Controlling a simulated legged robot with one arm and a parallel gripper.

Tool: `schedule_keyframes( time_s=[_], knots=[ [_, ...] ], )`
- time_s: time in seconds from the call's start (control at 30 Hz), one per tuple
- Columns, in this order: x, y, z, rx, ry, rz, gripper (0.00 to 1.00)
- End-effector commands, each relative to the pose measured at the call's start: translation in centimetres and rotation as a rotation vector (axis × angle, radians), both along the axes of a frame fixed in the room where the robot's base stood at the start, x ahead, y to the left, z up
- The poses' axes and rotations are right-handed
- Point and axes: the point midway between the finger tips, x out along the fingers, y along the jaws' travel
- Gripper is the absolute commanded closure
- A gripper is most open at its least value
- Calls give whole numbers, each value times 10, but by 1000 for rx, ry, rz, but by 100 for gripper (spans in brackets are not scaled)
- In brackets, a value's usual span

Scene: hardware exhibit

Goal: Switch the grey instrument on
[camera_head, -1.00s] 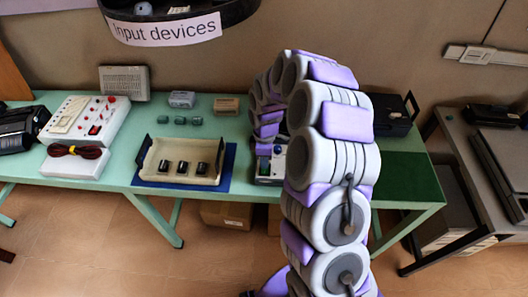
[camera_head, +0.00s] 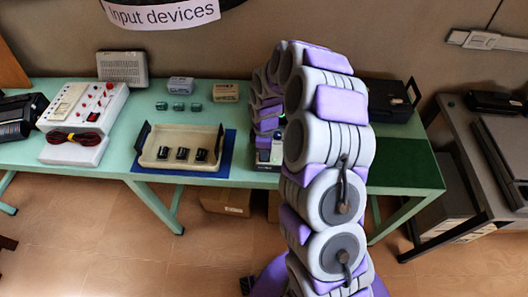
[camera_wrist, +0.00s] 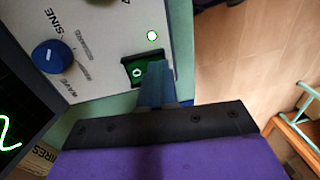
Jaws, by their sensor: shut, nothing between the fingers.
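The grey instrument (camera_wrist: 105,35) fills the upper left of the wrist view. It has a blue knob (camera_wrist: 52,57) by the words SINE and WAVE, a bright white-green lamp (camera_wrist: 152,36), and a dark-framed green rocker switch (camera_wrist: 136,72) marked with a ring. A dark screen (camera_wrist: 14,110) with a green trace shows at the left edge. My gripper (camera_wrist: 157,66) is shut and empty, its tips at the right side of the switch; I cannot tell whether they touch it. In the head view the instrument (camera_head: 268,158) is mostly hidden behind my arm.
The green table (camera_head: 120,150) also holds a cream tray (camera_head: 150,162) on a blue mat, a white control box (camera_head: 112,100) and small grey boxes. A dark case (camera_head: 390,103) stands at the back right. A bare green mat (camera_head: 403,170) lies at the right end.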

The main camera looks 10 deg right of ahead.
Motion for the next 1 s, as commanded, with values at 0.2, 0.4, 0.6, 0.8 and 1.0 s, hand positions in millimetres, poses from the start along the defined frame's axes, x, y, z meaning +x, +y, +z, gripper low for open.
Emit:
schedule_keyframes(
  time_s=[0.2,0.4,0.6,0.8,1.0],
  knots=[
    [5,-1,2,0,-1,0,100],
    [12,-4,5,-1,1,1,100],
    [14,-4,5,-1,1,1,100],
    [14,-5,5,0,1,1,100],
    [11,-2,15,0,0,1,100]
  ],
)
